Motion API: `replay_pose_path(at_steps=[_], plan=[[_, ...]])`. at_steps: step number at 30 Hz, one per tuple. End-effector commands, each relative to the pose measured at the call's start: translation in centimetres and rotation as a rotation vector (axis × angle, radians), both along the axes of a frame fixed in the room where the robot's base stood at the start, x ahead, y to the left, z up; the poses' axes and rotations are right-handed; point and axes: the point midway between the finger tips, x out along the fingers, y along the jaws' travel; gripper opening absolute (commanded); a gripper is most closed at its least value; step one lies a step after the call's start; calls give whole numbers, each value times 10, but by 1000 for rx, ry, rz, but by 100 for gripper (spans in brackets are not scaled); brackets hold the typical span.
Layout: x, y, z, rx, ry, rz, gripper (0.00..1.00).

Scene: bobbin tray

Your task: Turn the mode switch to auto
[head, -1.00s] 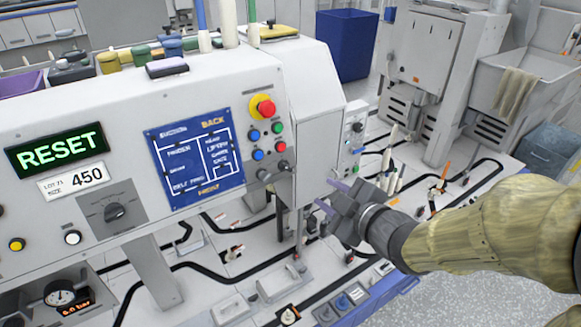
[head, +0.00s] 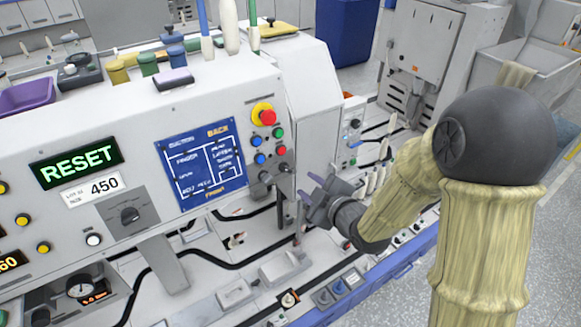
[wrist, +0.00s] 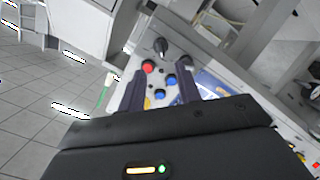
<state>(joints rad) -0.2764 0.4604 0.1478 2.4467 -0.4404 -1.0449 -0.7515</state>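Two small dark knobs, an upper one (head: 283,167) and a lower one (head: 265,177), sit under the coloured buttons at the panel's right end. No mode label is readable, so I cannot tell which is the mode switch. My gripper (head: 309,188) is just right of the small knobs, apart from them. In the wrist view its two fingers (wrist: 161,88) are spread and empty, with a black knob (wrist: 160,47) beyond them.
A red mushroom button (head: 268,117) on a yellow ring stands out above the small buttons. A blue screen (head: 201,170) and a green RESET display (head: 76,162) are to the left. A cluttered bench with black tracks lies below the panel. A blue bin (head: 345,30) stands behind.

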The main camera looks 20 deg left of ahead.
Motion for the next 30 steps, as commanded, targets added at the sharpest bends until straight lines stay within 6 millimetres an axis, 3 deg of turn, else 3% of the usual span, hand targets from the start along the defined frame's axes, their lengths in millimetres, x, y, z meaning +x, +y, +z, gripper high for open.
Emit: replay_pose_path(at_steps=[18, 30], plan=[[59, 65, -24, -1, 1, 1, 34], [65, 70, -28, -1, 1, 0, 34]])
